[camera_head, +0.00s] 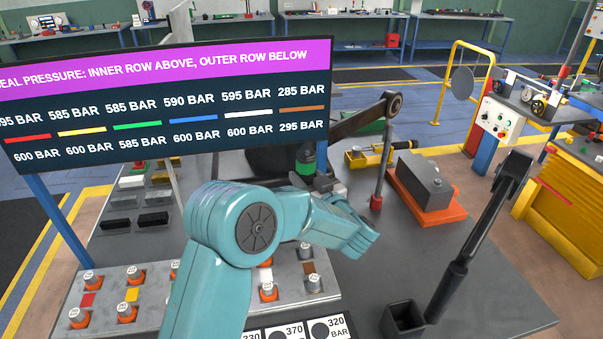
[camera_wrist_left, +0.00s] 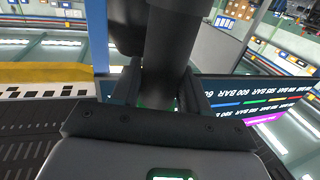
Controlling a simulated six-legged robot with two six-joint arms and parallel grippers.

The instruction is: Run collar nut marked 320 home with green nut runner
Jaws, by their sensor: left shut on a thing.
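My left gripper (camera_head: 325,186) is at the end of the teal arm, over the middle of the bench. In the left wrist view its fingers (camera_wrist_left: 163,92) are shut on a dark cylindrical tool. This is the green nut runner (camera_head: 305,160), a dark body with a green band, partly hidden by my wrist. Silver-topped collar nuts with orange bases (camera_head: 78,316) stand in rows on a grey block; their markings are too small to read. A label reading 320 BAR (camera_head: 331,327) lies at the front edge, partly cut off. My right gripper is not in view.
A dark sign (camera_head: 170,105) with pressure values stands at left. A grey box on an orange base (camera_head: 432,188), a black post (camera_head: 480,240) and a black square cup (camera_head: 403,318) stand to the right. Bare bench lies between box and cup.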

